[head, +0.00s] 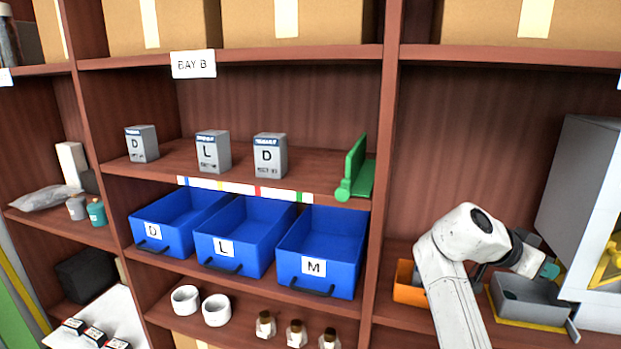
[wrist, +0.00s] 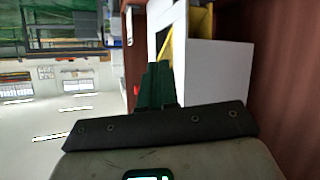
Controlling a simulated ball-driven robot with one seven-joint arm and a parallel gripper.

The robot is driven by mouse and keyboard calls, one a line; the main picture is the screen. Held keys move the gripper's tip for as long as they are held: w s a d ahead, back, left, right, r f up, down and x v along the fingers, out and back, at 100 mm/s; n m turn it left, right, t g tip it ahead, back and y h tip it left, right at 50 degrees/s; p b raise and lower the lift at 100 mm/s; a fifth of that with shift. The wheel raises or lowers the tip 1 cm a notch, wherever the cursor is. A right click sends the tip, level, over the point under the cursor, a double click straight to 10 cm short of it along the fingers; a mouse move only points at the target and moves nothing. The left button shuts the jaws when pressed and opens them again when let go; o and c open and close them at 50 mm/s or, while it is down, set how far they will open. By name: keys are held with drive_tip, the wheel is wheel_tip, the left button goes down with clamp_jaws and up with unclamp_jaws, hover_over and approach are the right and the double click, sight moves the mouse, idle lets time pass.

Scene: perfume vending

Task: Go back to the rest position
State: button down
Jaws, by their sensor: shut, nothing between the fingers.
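My white arm rises at the right of the head view, in front of the right-hand shelf bay. My gripper (head: 549,269) is at its end, with green fingertips pointing right towards a white and grey machine (head: 604,230). In the wrist view my gripper's dark green fingers (wrist: 156,82) are together with nothing between them. The white machine's side (wrist: 218,72) shows just beyond and to the right of them. I cannot tell the exact gap between fingers and machine.
A grey tray (head: 530,298) on a yellow base sits below my gripper, with an orange bin (head: 408,284) to its left. The shelf divider (head: 384,160) stands left of my arm. Blue bins (head: 322,252) and grey boxes (head: 270,156) fill Bay B.

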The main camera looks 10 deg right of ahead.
drive_tip(key=s+a+f+n+t+y, duration=0.1)
drive_tip(key=s+a+f+n+y, duration=0.15)
drive_tip(key=s+a+f, duration=0.4)
drive_tip(key=s+a+f+n+t+y, duration=0.1)
drive_tip(key=a+f+n+y, duration=0.2)
drive_tip(key=f, duration=0.7)
drive_tip(key=s+a+f+n+t+y, duration=0.1)
drive_tip(key=s+a+f+n, duration=0.35)
drive_tip(key=f, duration=0.35)
drive_tip(key=s+a+f+n+y, duration=0.3)
drive_tip(key=s+a, duration=0.3)
drive_tip(key=s, duration=0.2)
drive_tip(key=s+a+f+n+y, duration=0.3)
drive_tip(key=s+a, duration=0.3)
drive_tip(key=s, duration=0.2)
drive_tip(key=shift+s+a+f+n+p, duration=0.15)
drive_tip(key=shift+s+f+n+p, duration=0.2)
drive_tip(key=shift+n, duration=0.55)
drive_tip(key=shift+w, duration=0.1)
